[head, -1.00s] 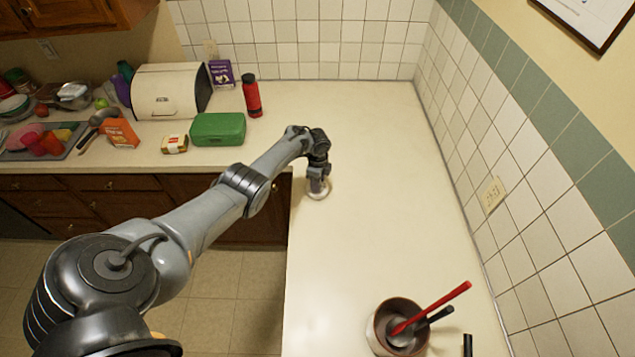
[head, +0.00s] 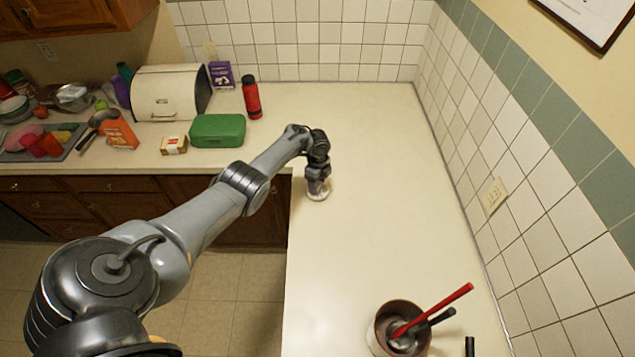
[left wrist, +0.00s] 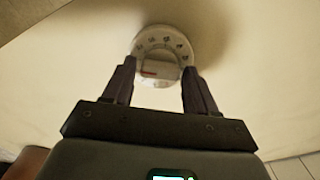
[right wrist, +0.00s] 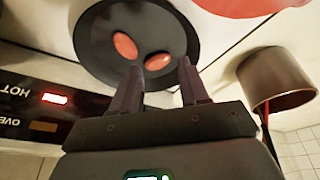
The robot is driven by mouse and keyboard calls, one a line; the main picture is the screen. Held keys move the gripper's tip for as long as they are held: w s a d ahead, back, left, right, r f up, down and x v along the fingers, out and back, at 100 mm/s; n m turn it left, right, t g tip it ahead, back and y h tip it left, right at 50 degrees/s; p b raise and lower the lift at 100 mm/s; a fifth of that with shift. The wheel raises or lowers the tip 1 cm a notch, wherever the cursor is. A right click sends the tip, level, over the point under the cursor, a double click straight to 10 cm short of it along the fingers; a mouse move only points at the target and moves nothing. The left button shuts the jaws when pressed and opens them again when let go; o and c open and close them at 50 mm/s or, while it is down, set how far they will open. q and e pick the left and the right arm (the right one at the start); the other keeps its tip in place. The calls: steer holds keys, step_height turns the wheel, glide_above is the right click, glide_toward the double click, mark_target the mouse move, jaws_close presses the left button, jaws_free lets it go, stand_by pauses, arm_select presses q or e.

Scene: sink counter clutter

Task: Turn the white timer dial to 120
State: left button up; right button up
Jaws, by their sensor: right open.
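The white timer (head: 318,196) is a small round thing lying on the counter just beyond my left arm's end in the head view. It also shows in the left wrist view (left wrist: 165,36), with dark marks around its rim and a small red mark near its middle. My left gripper (left wrist: 159,67) points down at it, with one finger on each side of the central dial and seemingly closed on it. The fingers hide part of the timer, and I cannot read the setting. My right gripper (right wrist: 161,67) is open and empty, seen only in the right wrist view.
In the head view, a pot with utensils (head: 378,333) stands at the front. A red bottle (head: 252,98), green box (head: 217,130) and bread box (head: 168,93) stand at the back left. The counter right of the timer is clear. A dark pan (right wrist: 98,42) lies beyond my right gripper.

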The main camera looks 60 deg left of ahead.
arm_select(q)
steer(key=shift+o, duration=0.9)
steer(key=shift+r, duration=0.15)
steer(key=shift+r, duration=0.3)
step_height(320, 180, up, 10)
steer(key=p, duration=0.3)
